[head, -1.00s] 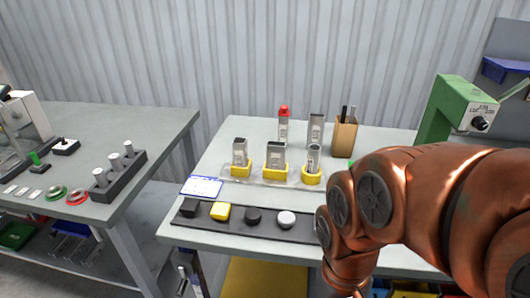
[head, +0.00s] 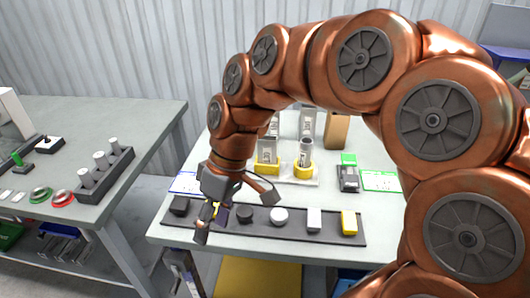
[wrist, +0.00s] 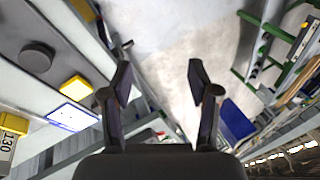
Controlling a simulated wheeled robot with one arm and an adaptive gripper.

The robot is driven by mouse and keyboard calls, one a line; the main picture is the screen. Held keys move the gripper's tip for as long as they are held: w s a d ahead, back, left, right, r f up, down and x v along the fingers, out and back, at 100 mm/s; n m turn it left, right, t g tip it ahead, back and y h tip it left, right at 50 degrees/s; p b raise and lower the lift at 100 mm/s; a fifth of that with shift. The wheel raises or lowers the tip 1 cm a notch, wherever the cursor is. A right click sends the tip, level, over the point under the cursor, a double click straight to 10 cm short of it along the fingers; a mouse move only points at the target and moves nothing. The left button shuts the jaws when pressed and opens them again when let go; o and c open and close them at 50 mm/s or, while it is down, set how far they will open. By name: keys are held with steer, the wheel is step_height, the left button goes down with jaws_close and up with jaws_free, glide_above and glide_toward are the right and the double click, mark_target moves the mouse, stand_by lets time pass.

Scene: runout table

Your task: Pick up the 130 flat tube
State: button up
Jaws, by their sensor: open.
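In the wrist view, a grey flat tube marked 130 (wrist: 7,146) is cut off by the lower left edge. A yellow holder (wrist: 14,122) is at its end. In the head view my arm hides the front-left holder spot. Two front tubes show right of the arm, a flat one (head: 267,150) and a round one (head: 304,152), both upright in yellow holders; their labels are unreadable. My gripper (head: 235,212) is over the front-left of the table, apart from the tubes. In the wrist view its fingers (wrist: 160,76) are spread with nothing between them.
A dark strip (head: 260,233) with several small blocks and discs runs along the table's front. A white card (wrist: 72,117) lies near the yellow block (wrist: 75,90). A brown pen box (head: 337,130) and more tubes (head: 307,122) stand behind. Another table (head: 120,115) is at left.

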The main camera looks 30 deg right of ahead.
steer(key=w+d+r+n+t+y, duration=0.1)
steer(key=w+d+r+n+y, duration=0.2)
steer(key=w, duration=0.7)
steer(key=t+y+p, duration=0.2)
steer(key=t+p, duration=0.1)
steer(key=t, duration=0.5)
glide_toward(273, 137)
steer(key=a, duration=0.2)
steer(key=shift+n, duration=0.4)
steer(key=p+x, duration=0.4)
steer(key=x, duration=0.4)
jaws_close()
